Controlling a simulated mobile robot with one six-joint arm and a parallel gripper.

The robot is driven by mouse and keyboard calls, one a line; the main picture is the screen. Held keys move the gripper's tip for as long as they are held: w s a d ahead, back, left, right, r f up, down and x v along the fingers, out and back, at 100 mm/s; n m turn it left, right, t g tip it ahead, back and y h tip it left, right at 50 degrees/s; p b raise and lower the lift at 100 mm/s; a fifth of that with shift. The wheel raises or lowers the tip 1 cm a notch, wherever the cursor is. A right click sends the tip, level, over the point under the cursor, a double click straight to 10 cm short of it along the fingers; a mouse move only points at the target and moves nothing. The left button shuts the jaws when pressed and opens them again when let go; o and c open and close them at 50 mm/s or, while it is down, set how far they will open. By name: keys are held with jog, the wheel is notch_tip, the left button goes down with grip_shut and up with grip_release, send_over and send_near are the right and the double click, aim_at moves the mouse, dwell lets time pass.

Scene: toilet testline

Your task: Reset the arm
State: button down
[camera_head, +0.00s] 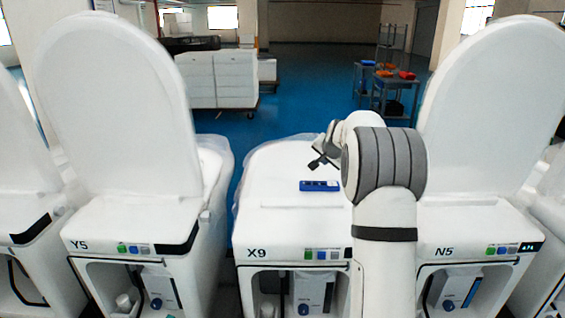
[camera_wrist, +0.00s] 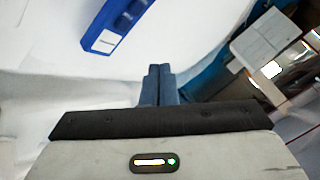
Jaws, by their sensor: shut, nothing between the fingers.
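My arm reaches over the toilet labelled X9 (camera_head: 285,220) in the head view. My gripper (camera_head: 318,163) is small there, above the white top of that toilet. In the wrist view my gripper (camera_wrist: 160,72) has its two dark fingers together, with nothing between them. A blue device with a white label (camera_head: 320,186) lies on the white top, just below and apart from the gripper. It also shows at the upper left of the wrist view (camera_wrist: 118,22), clear of the fingertips. Its upper end is cut off there.
Toilets Y5 (camera_head: 140,225) and N5 (camera_head: 470,225) stand on either side with raised lids (camera_head: 115,105), (camera_head: 490,105). White boxes (camera_head: 220,78) and a cart with orange and red bins (camera_head: 390,85) stand behind. The blue floor (camera_head: 310,95) between is open.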

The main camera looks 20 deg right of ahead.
jog(key=s+a+r+n+g+y, duration=0.1)
jog(key=s+a+r+n+g, duration=0.15)
jog(key=s+a, duration=0.7)
jog(key=s+a+r+n+g+y, duration=0.1)
jog(key=s+a+n, duration=0.35)
jog(key=s, duration=0.75)
jog(key=s+a+f+n, duration=0.1)
jog(key=s+a+f, duration=0.1)
jog(key=s, duration=0.6)
jog(key=s+a+f+n+g, duration=0.1)
jog(key=s+a+f, duration=0.1)
jog(key=s, duration=0.6)
jog(key=s+a+f+n+g, duration=0.1)
jog(key=s+a+f+n, duration=0.1)
jog(key=s, duration=0.6)
jog(key=shift+s+a+f, duration=0.3)
jog(key=shift+a+f, duration=0.1)
jog(key=shift+a, duration=0.5)
